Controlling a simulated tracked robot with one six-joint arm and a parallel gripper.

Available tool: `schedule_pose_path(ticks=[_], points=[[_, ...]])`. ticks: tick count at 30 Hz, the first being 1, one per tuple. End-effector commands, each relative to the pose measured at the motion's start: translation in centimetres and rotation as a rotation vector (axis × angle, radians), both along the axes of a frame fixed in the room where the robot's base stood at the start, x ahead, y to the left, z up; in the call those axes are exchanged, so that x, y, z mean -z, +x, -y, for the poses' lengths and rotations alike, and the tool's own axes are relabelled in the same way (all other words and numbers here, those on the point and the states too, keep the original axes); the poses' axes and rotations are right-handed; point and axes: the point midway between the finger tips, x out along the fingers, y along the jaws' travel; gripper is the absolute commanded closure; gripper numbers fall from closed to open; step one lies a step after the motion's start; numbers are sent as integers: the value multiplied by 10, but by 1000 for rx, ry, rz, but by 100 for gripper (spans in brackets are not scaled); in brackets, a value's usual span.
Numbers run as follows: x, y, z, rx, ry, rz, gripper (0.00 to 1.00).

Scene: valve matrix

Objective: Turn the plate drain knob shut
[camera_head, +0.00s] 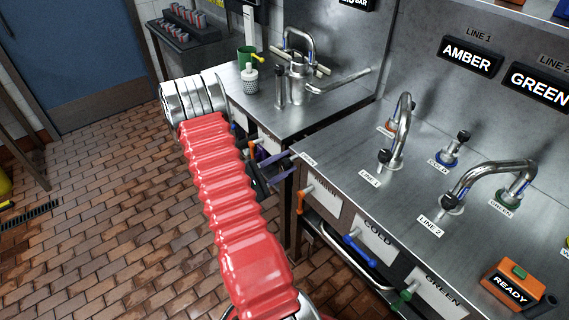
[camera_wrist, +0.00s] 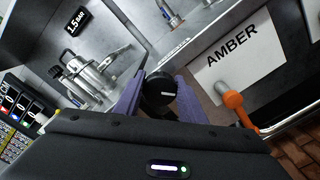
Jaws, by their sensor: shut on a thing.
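A round black knob (camera_wrist: 157,90), which I take as the plate drain knob, sits between the purple fingers of my gripper (camera_wrist: 156,97) in the wrist view. The fingers are shut on its sides. In the head view my gripper (camera_head: 272,165) is at the front left corner of the steel counter (camera_head: 345,165), just left of the AMBER panel. The knob cannot be made out there; the fingers and arm cover that spot. How far the knob is turned cannot be told.
An orange handle (camera_wrist: 233,99) sticks out right of my gripper, under the AMBER label (camera_wrist: 232,45). Blue (camera_head: 352,239) and green (camera_head: 401,298) handles follow along the counter front. Taps stand on the counter. An orange READY box (camera_head: 510,284) is at right. The brick floor (camera_head: 110,200) is open at left.

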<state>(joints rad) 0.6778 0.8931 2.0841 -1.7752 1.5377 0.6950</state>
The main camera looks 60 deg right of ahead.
Motion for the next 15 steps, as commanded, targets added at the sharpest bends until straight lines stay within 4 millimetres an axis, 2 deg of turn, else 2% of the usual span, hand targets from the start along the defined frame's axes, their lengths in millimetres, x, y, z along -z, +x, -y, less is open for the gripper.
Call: schedule_pose_path(ticks=[15], points=[[4,-4,-2,4,-213,421,86]])
